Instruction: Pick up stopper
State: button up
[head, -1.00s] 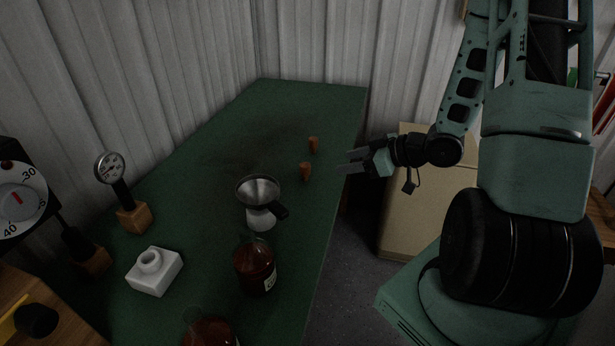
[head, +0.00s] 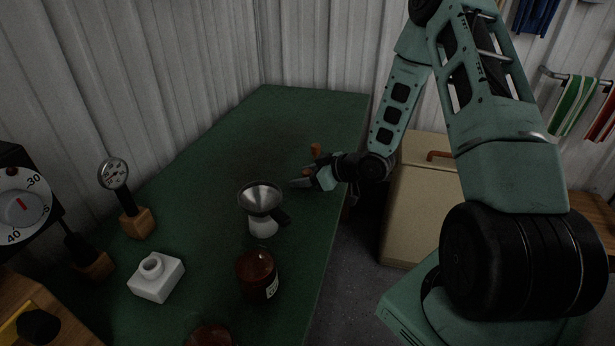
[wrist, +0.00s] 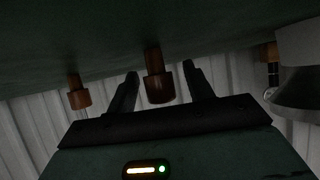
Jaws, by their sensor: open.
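Two small brown stoppers stand on the green table. The farther stopper (head: 315,150) shows in the head view near the table's right edge. The nearer stopper (head: 308,169) is mostly hidden behind my gripper (head: 299,183). In the wrist view, one stopper (wrist: 158,82) sits between the two spread fingers of my gripper (wrist: 160,70), with room on both sides. The other stopper (wrist: 77,95) is outside the fingers on the left. My gripper is open, low over the table; I cannot tell whether it touches the stopper.
A metal funnel (head: 262,197) on a pale vessel stands left of my gripper. Nearer are a dark red bottle (head: 257,276), a white block-shaped jar (head: 155,279) and a gauge (head: 114,174) on a wooden base. The back of the green table (head: 290,110) is clear. A beige cabinet (head: 420,215) stands to the right.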

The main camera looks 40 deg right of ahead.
jog(key=shift+w+a+f, duration=0.25)
jog(key=shift+w, duration=0.2)
jog(key=c, duration=1.1)
jog(key=shift+o, duration=0.2)
